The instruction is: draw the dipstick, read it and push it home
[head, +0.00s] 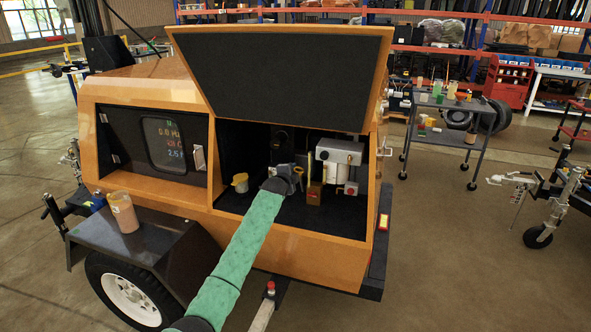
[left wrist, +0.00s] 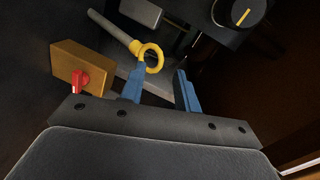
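The dipstick shows in the left wrist view as a yellow ring handle (left wrist: 153,58) at the end of a grey tube (left wrist: 112,32). In the head view the yellow ring (head: 298,171) is small, inside the open engine bay of the orange light tower. My left gripper (left wrist: 161,88) is open, its two blue fingers apart. The ring lies close to the tip of the left finger in the picture; whether they touch I cannot tell. In the head view my left gripper (head: 286,178) reaches into the bay beside the ring. My right gripper is not in view.
A brass block (left wrist: 84,62) with a red knob (left wrist: 80,81) stands left of the fingers. A yellow-marked black cap (left wrist: 242,17) is at upper right. The raised hood (head: 285,75) hangs over the bay. A tan cup (head: 122,212) stands on the fender.

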